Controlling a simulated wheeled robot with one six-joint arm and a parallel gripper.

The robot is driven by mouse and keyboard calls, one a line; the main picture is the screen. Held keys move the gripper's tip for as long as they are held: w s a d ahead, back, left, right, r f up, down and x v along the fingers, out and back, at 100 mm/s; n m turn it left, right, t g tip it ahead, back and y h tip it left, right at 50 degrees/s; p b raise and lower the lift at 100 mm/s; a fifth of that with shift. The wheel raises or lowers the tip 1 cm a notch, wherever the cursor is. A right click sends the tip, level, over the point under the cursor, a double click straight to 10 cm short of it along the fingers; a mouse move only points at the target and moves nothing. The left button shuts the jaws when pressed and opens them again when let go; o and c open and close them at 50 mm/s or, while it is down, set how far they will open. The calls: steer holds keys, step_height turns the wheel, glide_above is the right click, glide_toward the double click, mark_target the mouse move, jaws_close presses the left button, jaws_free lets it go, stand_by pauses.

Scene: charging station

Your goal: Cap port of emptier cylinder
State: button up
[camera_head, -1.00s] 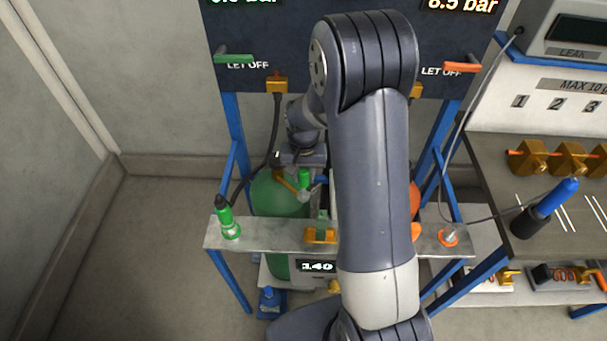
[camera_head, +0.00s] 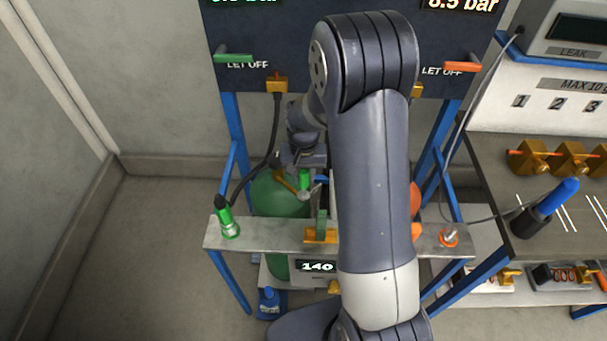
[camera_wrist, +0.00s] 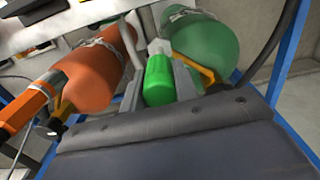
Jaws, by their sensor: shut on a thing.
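The green cylinder (camera_head: 277,194) stands behind the metal shelf and also shows in the wrist view (camera_wrist: 203,42). The orange cylinder (camera_head: 415,199) is mostly hidden behind my arm, but the wrist view shows more of it (camera_wrist: 92,82), with an orange fitting at its end. My gripper (camera_head: 304,186) is at the front upper side of the green cylinder. It is shut on a green cap-like piece (camera_wrist: 158,82) with a pale end, between its grey fingers. Whether this piece touches a port cannot be told.
A metal shelf (camera_head: 270,237) crosses in front of the cylinders, carrying a green connector (camera_head: 228,221) and an orange-ringed fitting (camera_head: 449,237). Hoses hang on both sides. Blue frame posts stand left and right. A workbench (camera_head: 500,180) is at right; the left floor is clear.

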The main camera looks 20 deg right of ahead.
mark_target(304, 185)
steer(key=shift+f+b, duration=1.85)
steer(key=shift+f, duration=0.65)
steer(key=o, duration=1)
steer(key=shift+r, duration=0.1)
step_height(304, 185, up, 11)
steer(key=shift+f, duration=0.2)
step_height(304, 185, down, 10)
steer(key=shift+f, duration=0.25)
steer(key=shift+r+p, duration=0.25)
steer(key=shift+p, duration=0.05)
